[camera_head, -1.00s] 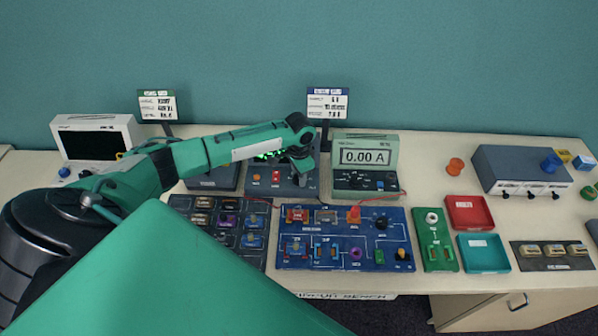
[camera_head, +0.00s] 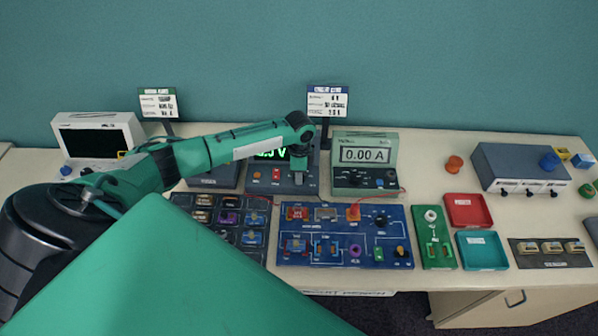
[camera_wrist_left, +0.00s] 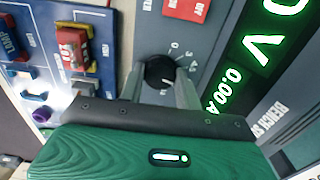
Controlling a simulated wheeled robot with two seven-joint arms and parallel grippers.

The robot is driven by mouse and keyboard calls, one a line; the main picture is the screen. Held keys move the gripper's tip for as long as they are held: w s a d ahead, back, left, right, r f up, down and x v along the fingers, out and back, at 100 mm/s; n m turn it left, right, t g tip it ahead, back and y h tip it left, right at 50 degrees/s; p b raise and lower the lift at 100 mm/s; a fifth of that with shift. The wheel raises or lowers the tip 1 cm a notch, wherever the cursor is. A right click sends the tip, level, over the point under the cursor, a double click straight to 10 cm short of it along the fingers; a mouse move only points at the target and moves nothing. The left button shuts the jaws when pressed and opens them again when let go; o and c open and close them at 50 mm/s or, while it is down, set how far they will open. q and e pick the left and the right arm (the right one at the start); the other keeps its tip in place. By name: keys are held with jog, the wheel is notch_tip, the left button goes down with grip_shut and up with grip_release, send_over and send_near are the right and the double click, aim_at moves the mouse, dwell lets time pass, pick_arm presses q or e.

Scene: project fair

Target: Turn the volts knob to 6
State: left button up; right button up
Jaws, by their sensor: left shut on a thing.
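The bench supply (camera_head: 256,182) stands at the back of the bench, with a green lit display, partly hidden by my left arm in the head view. In the left wrist view its black knob (camera_wrist_left: 158,72) has a pale pointer line and a ring of printed numbers, too small to read surely. My left gripper (camera_head: 298,178) is at the front of the supply. In the left wrist view my left gripper (camera_wrist_left: 158,84) has one finger on each side of the knob and is shut on it. The display shows 0.00 A; the volts reading is partly cut off. My right gripper is not in view.
A meter (camera_head: 365,178) reading 0.00 A stands just right of the supply. A blue circuit board (camera_head: 343,252) lies in front, with a dark component tray (camera_head: 240,238) to its left. Red leads run near the supply. Red (camera_head: 468,211) and teal (camera_head: 482,251) trays lie right.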

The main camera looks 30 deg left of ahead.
pick_arm(q)
jog(key=o, duration=1)
jog(key=shift+c, duration=0.2)
jog(key=shift+r, duration=0.1)
jog(key=shift+r, duration=0.35)
notch_tip(320, 180, up, 13)
jog(key=b, duration=0.4)
jog(key=shift+f, duration=0.15)
